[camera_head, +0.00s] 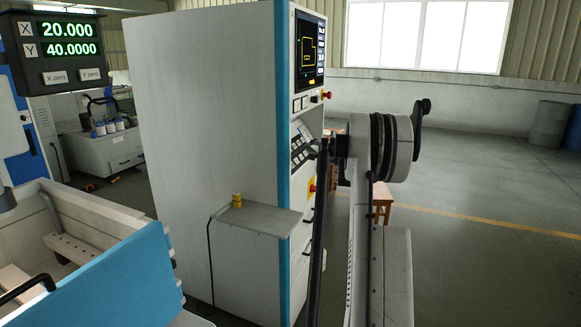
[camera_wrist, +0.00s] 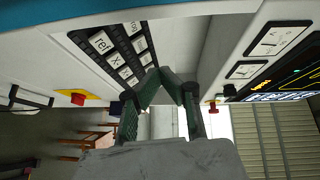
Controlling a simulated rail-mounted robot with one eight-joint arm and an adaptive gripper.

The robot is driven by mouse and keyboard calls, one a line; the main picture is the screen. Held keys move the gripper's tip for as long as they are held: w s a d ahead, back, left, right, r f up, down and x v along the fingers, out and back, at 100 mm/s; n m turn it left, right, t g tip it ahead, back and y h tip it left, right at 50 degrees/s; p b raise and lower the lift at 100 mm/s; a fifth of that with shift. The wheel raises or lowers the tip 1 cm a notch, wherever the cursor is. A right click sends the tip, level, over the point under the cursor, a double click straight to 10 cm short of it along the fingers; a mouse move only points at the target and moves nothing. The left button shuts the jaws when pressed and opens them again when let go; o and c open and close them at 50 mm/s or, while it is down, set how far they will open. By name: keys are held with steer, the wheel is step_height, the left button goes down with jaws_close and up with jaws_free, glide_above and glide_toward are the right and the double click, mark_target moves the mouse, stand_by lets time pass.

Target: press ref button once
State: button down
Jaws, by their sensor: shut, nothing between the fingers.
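The ref button (camera_wrist: 100,42) is a white key lettered "ref" on the control keypad, seen tilted in the wrist view. A key lettered X (camera_wrist: 125,72) sits beside it, with several other keys in dark-framed rows. In the head view the keypad (camera_head: 299,156) is on the cabinet's narrow front, too small to read. My gripper (camera_wrist: 161,73) is shut and empty, its dark green fingers meeting near the keypad's edge in the wrist view. The fingertips appear to the right of the ref button in that picture. I cannot tell whether they touch the panel.
Above the keypad are a screen (camera_head: 310,52) and a red knob (camera_head: 326,95). A red switch on a yellow plate (camera_wrist: 78,98) is also near. A shelf (camera_head: 265,221) juts from the cabinet. A digital readout (camera_head: 65,50) and an open tank (camera_head: 115,268) stand left.

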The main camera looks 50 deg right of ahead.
steer(key=shift+m, duration=0.3)
steer(key=d+f, duration=0.3)
steer(key=shift+s+f+b, duration=0.15)
steer(key=shift+s+b, duration=0.1)
steer(key=shift+b, duration=0.1)
steer(key=shift+w, duration=0.1)
steer(key=w+f, duration=0.1)
steer(key=w, duration=0.1)
steer(key=w+a+f+b, duration=0.1)
steer(key=w+f, duration=0.1)
steer(key=w+a+f, duration=0.1)
steer(key=w+f, duration=0.1)
steer(key=shift+w+b, duration=0.35)
steer(key=shift+b, duration=0.05)
steer(key=shift+w+f, duration=0.1)
steer(key=shift+f, duration=0.05)
stand_by(1.0)
steer(key=shift+w+a+f+b, duration=0.15)
steer(key=shift+w+b, duration=0.1)
steer(key=shift+b, duration=0.15)
